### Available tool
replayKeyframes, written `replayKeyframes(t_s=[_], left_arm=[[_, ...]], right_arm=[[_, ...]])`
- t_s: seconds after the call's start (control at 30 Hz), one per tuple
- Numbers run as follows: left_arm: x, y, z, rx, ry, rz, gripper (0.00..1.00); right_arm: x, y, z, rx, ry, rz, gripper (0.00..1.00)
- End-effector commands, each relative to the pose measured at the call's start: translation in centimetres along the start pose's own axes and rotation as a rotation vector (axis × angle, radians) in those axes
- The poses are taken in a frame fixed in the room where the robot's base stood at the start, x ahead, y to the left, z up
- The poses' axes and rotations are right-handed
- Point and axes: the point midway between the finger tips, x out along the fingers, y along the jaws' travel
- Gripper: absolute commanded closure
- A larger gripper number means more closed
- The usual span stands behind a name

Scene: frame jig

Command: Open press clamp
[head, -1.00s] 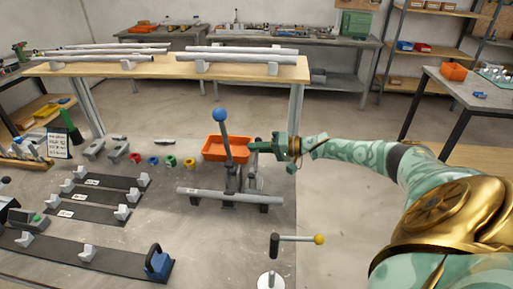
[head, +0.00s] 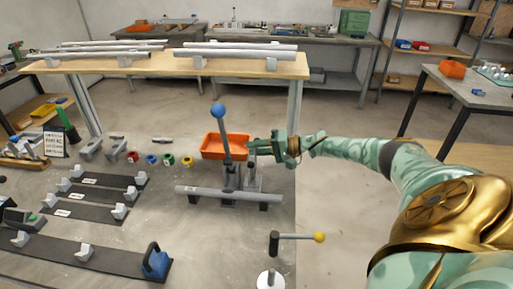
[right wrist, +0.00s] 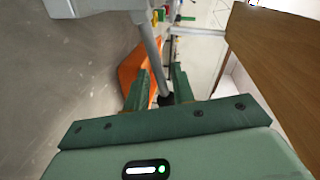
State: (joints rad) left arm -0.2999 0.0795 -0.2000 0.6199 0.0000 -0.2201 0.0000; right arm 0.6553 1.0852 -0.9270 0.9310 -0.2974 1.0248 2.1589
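The press clamp is a grey fixture (head: 229,178) on the bench with a tall upright lever topped by a blue ball (head: 218,110). A grey tube (head: 215,192) lies across its front. A shorter grey upright (head: 253,178) stands just right of the lever. My right gripper (head: 251,148) is above this shorter upright, right of the blue-ball lever. In the right wrist view my right gripper (right wrist: 160,88) has its green fingers apart, with a grey rod (right wrist: 152,48) with a dark end passing between or just beyond them; contact is not clear. My left gripper is not in view.
An orange bin (head: 212,146) sits behind the clamp. A yellow-ball handle (head: 319,237) on a post stands in front. Several coloured rings and black strips with grey blocks lie to the left. A wooden shelf with tubes (head: 240,66) spans behind.

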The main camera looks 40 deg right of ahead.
Motion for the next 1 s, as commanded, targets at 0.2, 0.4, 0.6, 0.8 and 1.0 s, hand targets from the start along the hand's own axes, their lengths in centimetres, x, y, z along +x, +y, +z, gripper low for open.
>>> replayKeyframes(t_s=[0.2,0.4,0.6,0.8,1.0], left_arm=[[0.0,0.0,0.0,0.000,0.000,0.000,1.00],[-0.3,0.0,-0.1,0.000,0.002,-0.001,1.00],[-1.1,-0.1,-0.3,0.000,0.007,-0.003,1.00],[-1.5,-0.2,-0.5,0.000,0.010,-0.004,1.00],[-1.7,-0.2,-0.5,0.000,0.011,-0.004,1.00]], right_arm=[[0.0,-0.1,0.0,-0.001,0.001,-0.001,0.75],[-1.4,-0.1,-0.1,-0.001,0.002,0.001,0.75],[-6.2,-0.1,-0.1,0.000,0.001,0.004,0.75],[-11.6,0.0,-0.1,0.001,0.000,0.004,0.75],[-15.1,0.1,-0.1,0.000,0.001,0.003,0.75]])
